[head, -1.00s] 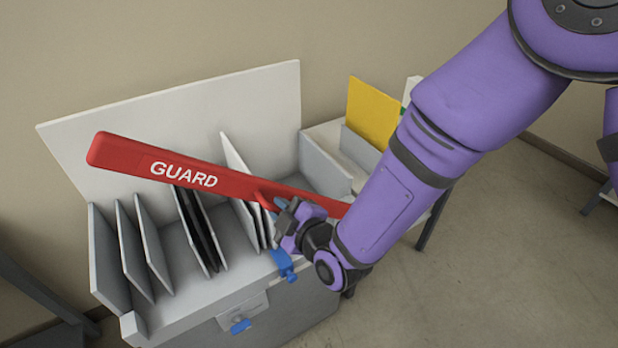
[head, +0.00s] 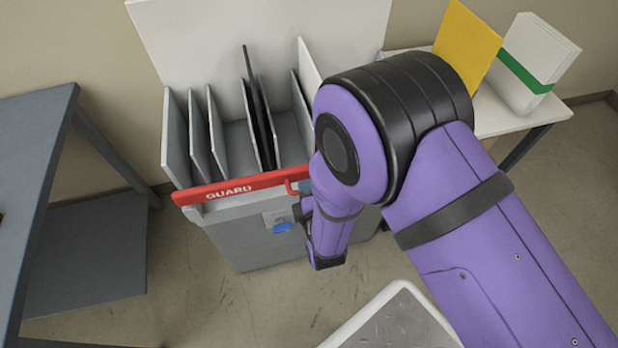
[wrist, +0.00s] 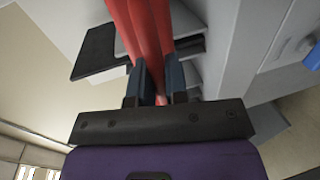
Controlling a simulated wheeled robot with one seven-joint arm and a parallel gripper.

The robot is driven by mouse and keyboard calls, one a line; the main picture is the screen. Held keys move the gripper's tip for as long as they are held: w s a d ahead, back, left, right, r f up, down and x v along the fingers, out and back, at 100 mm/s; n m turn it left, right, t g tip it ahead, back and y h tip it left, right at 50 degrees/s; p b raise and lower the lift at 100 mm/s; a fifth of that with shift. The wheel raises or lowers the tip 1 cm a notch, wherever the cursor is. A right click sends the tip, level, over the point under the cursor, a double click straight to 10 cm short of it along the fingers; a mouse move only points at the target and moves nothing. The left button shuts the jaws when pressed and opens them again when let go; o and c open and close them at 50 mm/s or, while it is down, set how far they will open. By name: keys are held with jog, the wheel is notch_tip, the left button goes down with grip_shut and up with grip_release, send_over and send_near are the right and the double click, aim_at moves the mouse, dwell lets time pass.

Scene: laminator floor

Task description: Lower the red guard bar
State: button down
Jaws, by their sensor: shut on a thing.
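The red guard bar (head: 245,187), marked GUARD, lies nearly level across the front top edge of the grey slotted cabinet (head: 262,245). Its left end shows at the cabinet's front left corner; its right part is hidden behind my arm. My gripper (head: 303,187) is at the small red handle on the bar, mostly hidden by my arm in the head view. In the wrist view my gripper (wrist: 160,85) has its two dark fingers closed around a red part of the guard bar (wrist: 145,25).
Several upright panels (head: 217,135) stand in the cabinet behind the bar. A blue knob (head: 283,227) is on its front. A grey table (head: 40,160) stands left; a white table (head: 500,122) with a yellow board (head: 467,42) stands right.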

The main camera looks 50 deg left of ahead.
jog(key=shift+d+f, duration=0.15)
jog(key=shift+f, duration=0.55)
jog(key=shift+f, duration=0.1)
jog(key=c, duration=1.1)
grip_release()
jog(key=shift+c, duration=0.2)
